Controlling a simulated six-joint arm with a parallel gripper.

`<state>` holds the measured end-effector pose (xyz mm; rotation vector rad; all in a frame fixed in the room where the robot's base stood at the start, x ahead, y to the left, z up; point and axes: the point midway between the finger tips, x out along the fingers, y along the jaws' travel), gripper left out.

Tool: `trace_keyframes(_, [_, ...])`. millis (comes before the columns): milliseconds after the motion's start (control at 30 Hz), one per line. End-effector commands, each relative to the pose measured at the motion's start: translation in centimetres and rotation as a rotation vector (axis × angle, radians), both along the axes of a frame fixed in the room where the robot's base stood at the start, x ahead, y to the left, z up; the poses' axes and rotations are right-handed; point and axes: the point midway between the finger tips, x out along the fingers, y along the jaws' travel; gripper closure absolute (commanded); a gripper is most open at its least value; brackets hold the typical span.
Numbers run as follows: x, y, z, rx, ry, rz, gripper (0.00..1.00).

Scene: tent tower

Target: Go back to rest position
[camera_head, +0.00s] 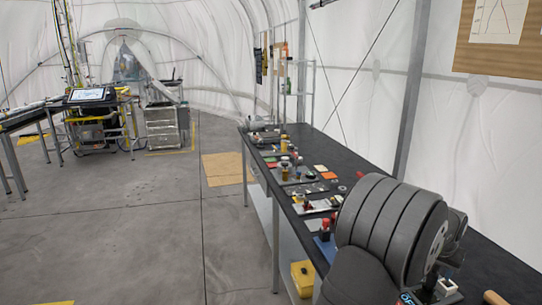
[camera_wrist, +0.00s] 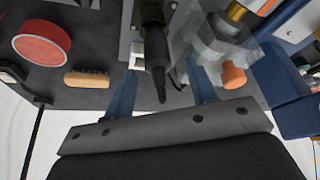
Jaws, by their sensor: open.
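My gripper (camera_wrist: 161,68) shows in the wrist view as two blue fingers on a grey plate. The fingers are apart, so it is open. A dark, pointed tool-like part (camera_wrist: 155,45) shows between and beyond the fingers. I cannot tell whether it touches them. In the head view my own dark grey arm fills the lower right, and I cannot make out the gripper there.
The black workbench (camera_head: 390,168) runs along the right wall with several small parts on it. The wrist view shows a red round thing (camera_wrist: 41,42), a brush (camera_wrist: 87,79), an orange knob (camera_wrist: 233,75) and a blue block (camera_wrist: 285,80). A yellow bin (camera_head: 303,278) stands below the bench. The floor at left is largely clear.

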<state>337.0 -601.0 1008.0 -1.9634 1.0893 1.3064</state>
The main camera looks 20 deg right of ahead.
Motion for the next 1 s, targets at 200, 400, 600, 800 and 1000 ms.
trace_keyframes(200, [0.0,0.0,3.3,-0.001,-0.001,0.0,0.48])
trace_keyframes(400, [0.0,0.0,4.4,0.002,0.001,0.0,0.48])
trace_keyframes(600, [0.0,0.0,4.5,0.003,0.001,-0.001,0.48])
trace_keyframes(800, [0.0,0.0,4.5,0.003,0.001,-0.001,0.48])
trace_keyframes(1000, [0.0,0.1,4.5,0.003,0.002,0.0,0.48])
